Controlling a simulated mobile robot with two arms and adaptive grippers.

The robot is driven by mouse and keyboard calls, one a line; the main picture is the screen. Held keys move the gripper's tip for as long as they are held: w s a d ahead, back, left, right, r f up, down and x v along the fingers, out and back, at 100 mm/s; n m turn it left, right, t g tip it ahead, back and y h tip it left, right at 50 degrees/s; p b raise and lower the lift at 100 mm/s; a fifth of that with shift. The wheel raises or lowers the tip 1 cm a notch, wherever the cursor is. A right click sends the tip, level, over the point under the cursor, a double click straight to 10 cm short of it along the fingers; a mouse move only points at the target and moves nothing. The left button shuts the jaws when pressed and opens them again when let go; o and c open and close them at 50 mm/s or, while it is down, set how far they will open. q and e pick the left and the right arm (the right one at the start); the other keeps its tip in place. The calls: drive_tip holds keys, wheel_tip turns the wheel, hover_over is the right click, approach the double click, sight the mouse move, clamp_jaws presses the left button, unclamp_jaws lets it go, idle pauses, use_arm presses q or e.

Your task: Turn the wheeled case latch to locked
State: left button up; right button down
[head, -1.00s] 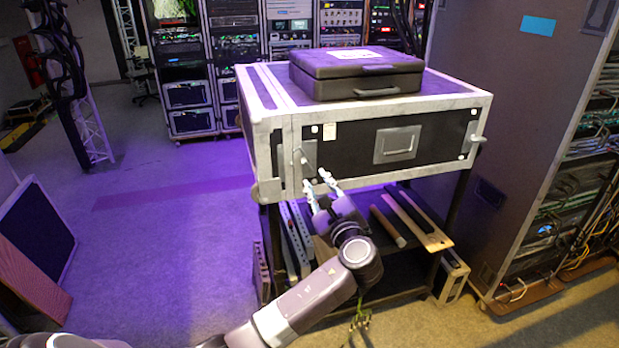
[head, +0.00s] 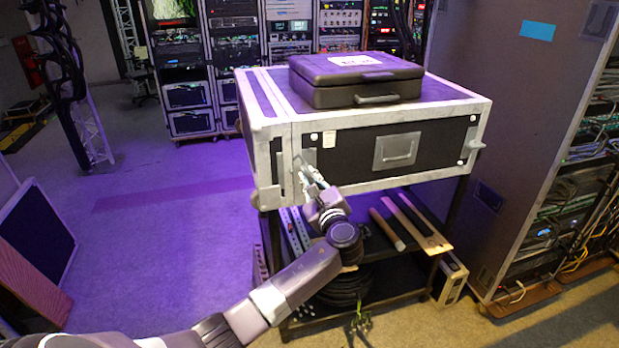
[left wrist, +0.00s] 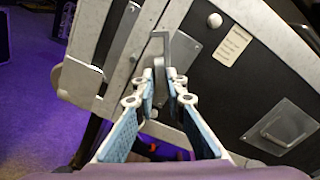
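The black case (head: 350,155) with pale metal edges stands on a dark rack, its front facing me. Its latch (head: 305,163) is at the front's left end, a grey plate with a bent lever. In the left wrist view the lever (left wrist: 166,42) bends near the top and runs down toward my fingertips. My left gripper (head: 312,172) is at the latch. In the left wrist view its blue-padded fingers (left wrist: 161,78) stand apart, one to each side of the lever's lower end. I cannot tell whether they touch it. My right gripper is not in view.
A smaller dark case (head: 355,80) lies on top of the black case. A recessed handle (head: 396,150) is in the front's middle. Boards and bars lie on the shelf (head: 400,262) below. A tall grey cabinet (head: 515,110) stands at the right. The floor at left is open.

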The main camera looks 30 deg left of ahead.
use_arm(q)
clamp_jaws()
drive_tip(key=shift+f, duration=0.1)
drive_tip(key=shift+f+n+b, duration=0.15)
drive_tip(key=shift+n+b, duration=0.85)
drive_tip(key=shift+b, duration=0.15)
drive_tip(key=n+b, duration=0.7)
drive_tip(key=shift+n, duration=0.3)
drive_tip(key=shift+r+n+b, duration=0.3)
drive_tip(key=shift+n+b, duration=0.55)
drive_tip(key=shift+n, duration=0.05)
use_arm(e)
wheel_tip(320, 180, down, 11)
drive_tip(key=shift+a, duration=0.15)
use_arm(q)
drive_tip(key=shift+w, duration=0.1)
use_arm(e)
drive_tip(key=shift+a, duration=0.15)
